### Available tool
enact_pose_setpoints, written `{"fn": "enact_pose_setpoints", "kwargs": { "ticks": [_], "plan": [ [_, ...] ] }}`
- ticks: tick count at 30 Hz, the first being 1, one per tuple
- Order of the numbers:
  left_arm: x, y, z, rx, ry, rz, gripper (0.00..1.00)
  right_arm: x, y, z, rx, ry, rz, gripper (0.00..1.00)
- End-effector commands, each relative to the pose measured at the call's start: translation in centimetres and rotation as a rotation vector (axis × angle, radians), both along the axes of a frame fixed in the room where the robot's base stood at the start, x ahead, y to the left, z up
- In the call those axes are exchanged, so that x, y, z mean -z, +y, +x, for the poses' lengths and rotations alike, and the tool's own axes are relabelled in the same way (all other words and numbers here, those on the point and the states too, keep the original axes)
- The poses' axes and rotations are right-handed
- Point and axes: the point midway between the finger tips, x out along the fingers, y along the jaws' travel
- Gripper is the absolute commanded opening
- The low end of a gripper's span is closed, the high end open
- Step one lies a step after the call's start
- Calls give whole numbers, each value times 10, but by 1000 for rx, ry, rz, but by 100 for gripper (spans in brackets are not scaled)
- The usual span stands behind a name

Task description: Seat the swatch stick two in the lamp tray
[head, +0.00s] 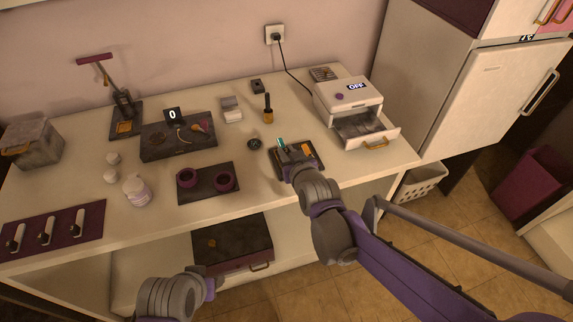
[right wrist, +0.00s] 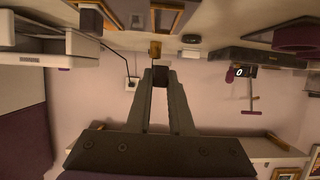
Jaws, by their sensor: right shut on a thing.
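My right gripper (head: 289,152) reaches over a small dark tray (head: 314,158) with an amber edge. In the right wrist view its fingers (right wrist: 160,78) are closed on a small dark piece. A teal-tipped stick (head: 281,142) shows at the fingertips in the head view; it appears to be the held swatch stick, but its number cannot be read. The white lamp (head: 350,92) reads OFF, and its lamp tray (head: 374,133) is pulled out to the right of the gripper. My left gripper is out of view; only part of its arm shows at the bottom.
A cord runs behind the lamp.

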Motion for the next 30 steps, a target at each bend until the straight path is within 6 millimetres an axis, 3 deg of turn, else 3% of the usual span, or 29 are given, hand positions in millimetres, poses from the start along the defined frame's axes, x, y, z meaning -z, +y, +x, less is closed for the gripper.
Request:
{"fn": "enact_pose_setpoints", "kwargs": {
  "ticks": [9,24,25,29,30],
  "plan": [
    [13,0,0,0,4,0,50,44,0,1,0,0,1,0],
    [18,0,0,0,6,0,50,54,0,0,0,0,0,0],
    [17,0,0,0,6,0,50,53,0,0,0,0,0,25],
    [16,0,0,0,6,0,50,52,0,0,0,0,0,49],
    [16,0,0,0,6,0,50,52,0,0,0,0,0,50]
  ]
}}
